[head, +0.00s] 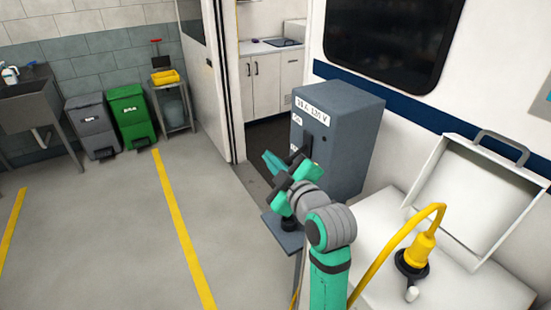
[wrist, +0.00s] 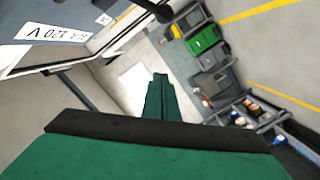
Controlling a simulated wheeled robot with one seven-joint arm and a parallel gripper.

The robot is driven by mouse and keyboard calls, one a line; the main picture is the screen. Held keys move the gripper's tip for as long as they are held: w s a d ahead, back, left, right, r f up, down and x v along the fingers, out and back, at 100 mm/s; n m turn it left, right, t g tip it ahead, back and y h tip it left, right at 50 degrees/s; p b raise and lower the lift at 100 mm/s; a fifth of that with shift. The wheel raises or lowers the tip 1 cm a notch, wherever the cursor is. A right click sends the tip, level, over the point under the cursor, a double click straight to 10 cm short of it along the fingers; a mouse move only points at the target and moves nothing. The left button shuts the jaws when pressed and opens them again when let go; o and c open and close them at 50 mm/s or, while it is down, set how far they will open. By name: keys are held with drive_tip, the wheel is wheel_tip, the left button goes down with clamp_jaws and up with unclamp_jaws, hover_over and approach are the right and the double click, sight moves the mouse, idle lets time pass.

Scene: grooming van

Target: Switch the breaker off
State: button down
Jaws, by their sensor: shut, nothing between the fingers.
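The grey breaker box (head: 350,135) stands on a small grey stand beside the van's doorway, with a "30 A 120 V" label on its front. Its box face and label also show at the upper left of the wrist view (wrist: 55,32). A black lever (head: 301,153) is on the box front, partly hidden behind my gripper; a black knob-ended bar shows at the top of the wrist view (wrist: 155,9). My gripper (head: 270,161) is shut and empty, just in front of the box's left side. I cannot tell whether it touches the lever.
A white open-lidded inlet box (head: 455,262) with a yellow plug (head: 420,247) and cable is at the right, close to my arm. Grey (head: 92,127) and green (head: 131,117) bins stand at the back left. The floor at left is clear.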

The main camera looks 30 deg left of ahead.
drive_tip(key=f+v, duration=0.1)
drive_tip(key=v, duration=0.7)
drive_tip(key=shift+d+r, duration=0.3)
drive_tip(key=shift+d, duration=0.05)
